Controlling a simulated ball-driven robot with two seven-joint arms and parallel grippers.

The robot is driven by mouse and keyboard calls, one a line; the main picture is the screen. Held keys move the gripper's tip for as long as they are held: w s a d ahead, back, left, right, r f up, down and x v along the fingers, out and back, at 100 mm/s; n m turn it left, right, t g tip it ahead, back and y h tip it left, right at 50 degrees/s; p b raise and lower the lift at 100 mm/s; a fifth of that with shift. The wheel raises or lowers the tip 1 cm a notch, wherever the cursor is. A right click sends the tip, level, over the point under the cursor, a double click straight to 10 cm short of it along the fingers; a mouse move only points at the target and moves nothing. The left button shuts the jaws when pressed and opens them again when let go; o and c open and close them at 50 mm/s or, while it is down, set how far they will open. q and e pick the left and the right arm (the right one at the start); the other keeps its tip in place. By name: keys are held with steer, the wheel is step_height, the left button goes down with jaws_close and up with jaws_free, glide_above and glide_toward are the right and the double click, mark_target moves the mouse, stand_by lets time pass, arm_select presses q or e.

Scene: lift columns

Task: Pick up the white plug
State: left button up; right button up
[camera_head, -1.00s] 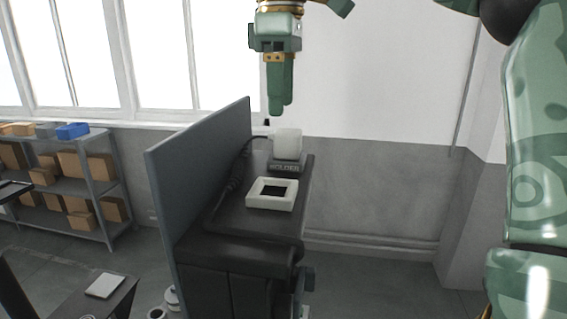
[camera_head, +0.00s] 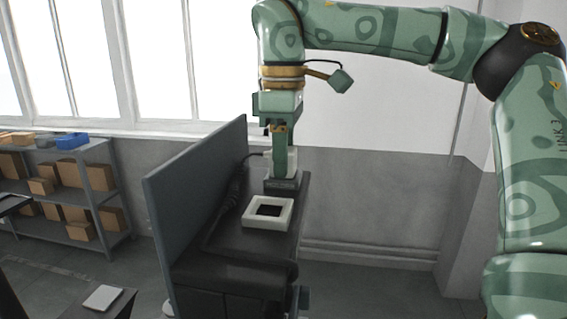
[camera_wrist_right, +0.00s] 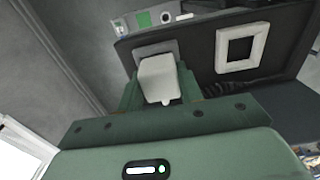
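The white plug (camera_wrist_right: 160,78) stands upright at the holder, between the two green fingers of my right gripper in the right wrist view. In the head view my right gripper (camera_head: 280,160) points straight down over the holder (camera_head: 284,183). Its fingers hide most of the plug, and only a pale edge shows beside them. The fingers are on either side of the plug and very close to it. I cannot tell whether they press on it. My left gripper is not in view.
A white square frame (camera_head: 267,212) lies on the dark bench (camera_head: 245,240) in front of the holder. A tall grey panel (camera_head: 198,210) stands along the bench's left side. A dark cable runs beside the panel. Shelves with boxes (camera_head: 60,185) stand at the far left.

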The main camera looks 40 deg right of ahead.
steer(key=shift+d+r, duration=0.1)
steer(key=shift+r, duration=0.25)
step_height(320, 180, up, 3)
steer(key=shift+f, duration=0.1)
steer(key=s+a+r+b, duration=0.2)
steer(key=s+a+r, duration=0.7)
steer(key=s, duration=0.2)
steer(key=shift+w+f+b, duration=0.1)
steer(key=shift+f+b, duration=3.45)
steer(key=shift+f, duration=0.3)
